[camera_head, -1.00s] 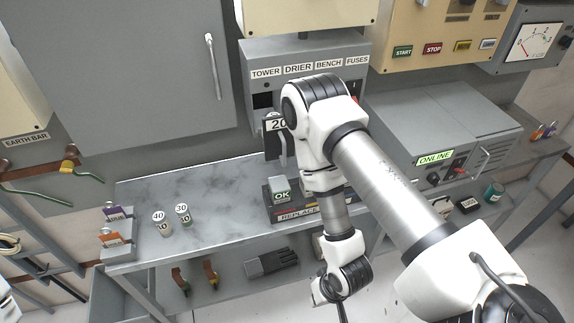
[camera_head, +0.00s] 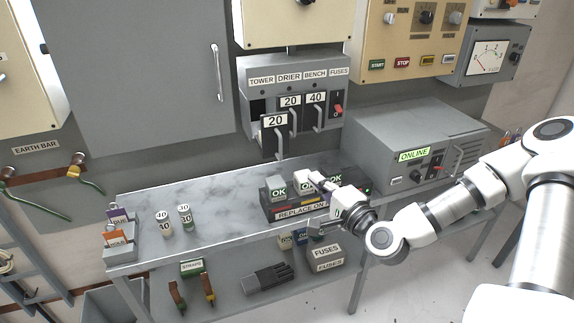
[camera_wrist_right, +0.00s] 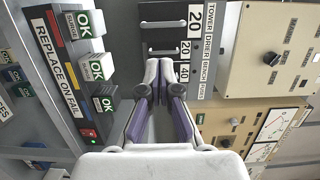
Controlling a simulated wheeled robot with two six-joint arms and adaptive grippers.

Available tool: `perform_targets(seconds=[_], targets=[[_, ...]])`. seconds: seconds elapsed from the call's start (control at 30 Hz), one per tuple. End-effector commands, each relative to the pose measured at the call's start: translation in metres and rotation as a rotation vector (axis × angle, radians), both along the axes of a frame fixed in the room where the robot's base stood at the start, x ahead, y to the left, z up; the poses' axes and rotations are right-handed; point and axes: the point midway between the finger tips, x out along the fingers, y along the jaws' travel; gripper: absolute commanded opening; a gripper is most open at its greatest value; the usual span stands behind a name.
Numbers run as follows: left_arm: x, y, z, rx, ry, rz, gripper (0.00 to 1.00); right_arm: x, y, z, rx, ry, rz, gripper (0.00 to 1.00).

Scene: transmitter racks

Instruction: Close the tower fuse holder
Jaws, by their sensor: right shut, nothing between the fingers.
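The tower fuse holder (camera_head: 275,122) is a black block marked 20 with a grey handle. It stands out lower and forward of its slot under the TOWER label, tilted out from the grey fuse box (camera_head: 290,66). In the right wrist view its large 20 label (camera_wrist_right: 195,17) shows at the top, beyond the fingertips. My left gripper is not in view.
The drier holder (camera_head: 291,100) and bench holder (camera_head: 316,97) sit in the box beside a red switch (camera_head: 338,110). Two fuses (camera_head: 164,222) stand left on clear bench top. A grey ONLINE cabinet (camera_head: 415,140) is at right.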

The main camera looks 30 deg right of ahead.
Motion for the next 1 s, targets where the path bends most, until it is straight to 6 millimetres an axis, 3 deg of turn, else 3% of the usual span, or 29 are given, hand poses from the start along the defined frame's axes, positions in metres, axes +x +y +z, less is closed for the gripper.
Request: perform_targets(seconds=[0.03, 0.13, 0.17, 0.7, 1.0], targets=[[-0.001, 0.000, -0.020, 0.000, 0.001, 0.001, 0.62, 0.005, 0.000, -0.009, -0.003, -0.007, 0.001, 0.00], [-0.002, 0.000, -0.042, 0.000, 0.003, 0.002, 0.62, 0.016, 0.000, -0.009, -0.003, -0.006, 0.001, 0.00], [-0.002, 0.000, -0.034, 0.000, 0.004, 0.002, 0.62, 0.021, -0.001, -0.003, -0.010, 0.001, 0.001, 0.00], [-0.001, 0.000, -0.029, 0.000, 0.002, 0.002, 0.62, 0.119, -0.004, 0.000, -0.004, 0.002, 0.000, 0.00], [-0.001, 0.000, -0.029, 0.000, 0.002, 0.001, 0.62, 0.129, -0.005, -0.001, 0.001, 0.002, 0.000, 0.00]])
